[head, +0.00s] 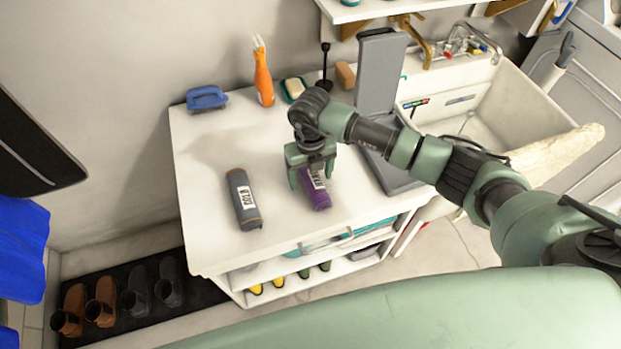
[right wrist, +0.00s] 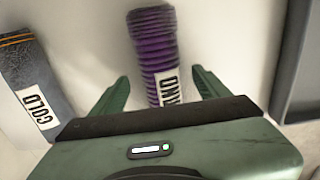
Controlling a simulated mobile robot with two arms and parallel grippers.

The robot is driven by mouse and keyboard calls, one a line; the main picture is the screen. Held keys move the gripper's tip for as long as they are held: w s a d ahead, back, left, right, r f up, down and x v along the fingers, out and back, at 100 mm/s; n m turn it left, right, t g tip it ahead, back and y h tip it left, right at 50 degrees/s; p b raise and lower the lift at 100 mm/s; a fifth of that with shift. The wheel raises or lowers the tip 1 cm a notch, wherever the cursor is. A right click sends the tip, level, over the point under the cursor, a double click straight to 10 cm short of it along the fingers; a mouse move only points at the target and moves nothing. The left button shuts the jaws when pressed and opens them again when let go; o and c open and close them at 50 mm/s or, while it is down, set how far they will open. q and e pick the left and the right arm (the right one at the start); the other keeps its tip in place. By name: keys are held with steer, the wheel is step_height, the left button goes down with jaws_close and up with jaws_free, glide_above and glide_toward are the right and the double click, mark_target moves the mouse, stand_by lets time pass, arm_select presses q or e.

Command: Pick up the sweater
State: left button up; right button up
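A purple ribbed roll with a white label, which looks like the rolled sweater (head: 318,198), lies on the white counter. In the right wrist view the sweater (right wrist: 153,45) runs down between the fingers, with its near end hidden behind the gripper body. My right gripper (head: 311,180) is open over the roll, one finger on each side. In the right wrist view the gripper (right wrist: 160,76) shows gaps between both fingers and the roll. I cannot tell how high the fingertips are above the counter. My left gripper is not in view.
A grey roll labelled COLD (head: 242,200) lies left of the sweater. A grey folding board (head: 377,80) stands to the right, before the sink (head: 540,105). A blue brush (head: 206,98), orange bottle (head: 263,80) and soap dish (head: 293,89) stand at the back. The left counter is mostly clear.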

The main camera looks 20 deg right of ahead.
jaws_close()
steer(key=shift+r, duration=0.1)
